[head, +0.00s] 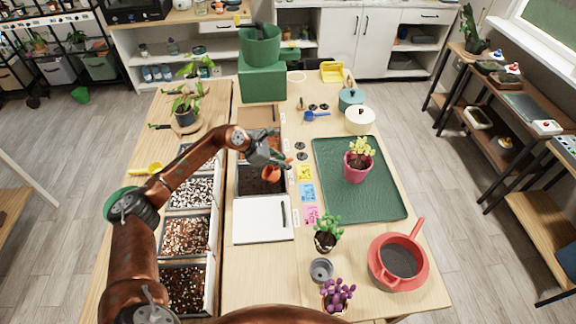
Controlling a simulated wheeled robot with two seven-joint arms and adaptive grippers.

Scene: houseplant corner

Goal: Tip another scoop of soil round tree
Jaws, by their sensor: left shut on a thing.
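My left gripper (276,161) is shut on an orange scoop (271,175), just above or in a tray of dark soil (250,186); I cannot tell whether the scoop touches the soil or holds any. To the right, a yellow-green leafy plant stands upright in a pink pot (356,168) on a dark green tray (388,203). A small green tree-like plant (327,226) in a pot stands in front of that tray. I cannot tell which plant is the tree. My right gripper is not in view.
Bins of pebbles and bark (187,236) line the left. A white notepad (262,222) lies in front of the soil. Coloured cards (307,192) lie between soil and green tray.

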